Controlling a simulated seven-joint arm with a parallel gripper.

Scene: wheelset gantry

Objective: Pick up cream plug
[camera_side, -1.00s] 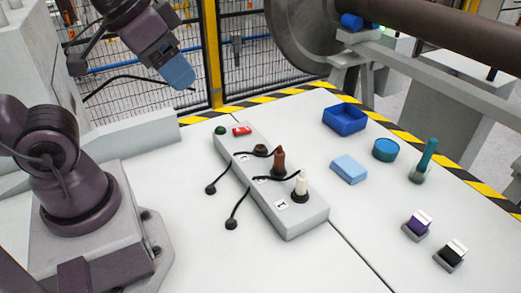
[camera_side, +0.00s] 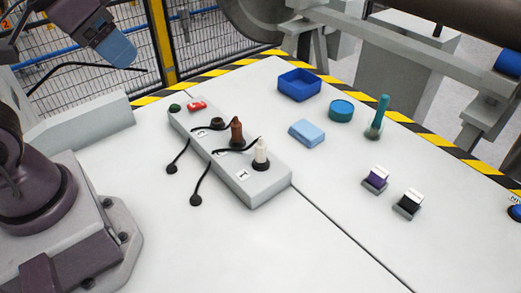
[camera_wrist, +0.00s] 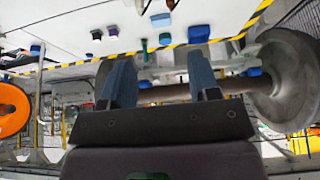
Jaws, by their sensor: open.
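The cream plug (camera_side: 261,153) stands upright in a socket at the near end of a grey power strip (camera_side: 255,188). A black cable runs from its top. A brown plug (camera_side: 237,133) stands beside it in the adjoining socket. My gripper (camera_side: 120,52) is high at the upper left in the side view, well away from the strip, with blue fingers. In the wrist view my gripper (camera_wrist: 162,78) has its two fingers wide apart with nothing between them. I cannot make out the cream plug surely in the wrist view.
Right of the strip are a light-blue block (camera_side: 307,132), a blue tray (camera_side: 299,86), a round teal container (camera_side: 341,111), a teal upright piece (camera_side: 379,118), and purple (camera_side: 376,178) and black (camera_side: 409,204) items. A wheelset stands behind the table. The table's front is clear.

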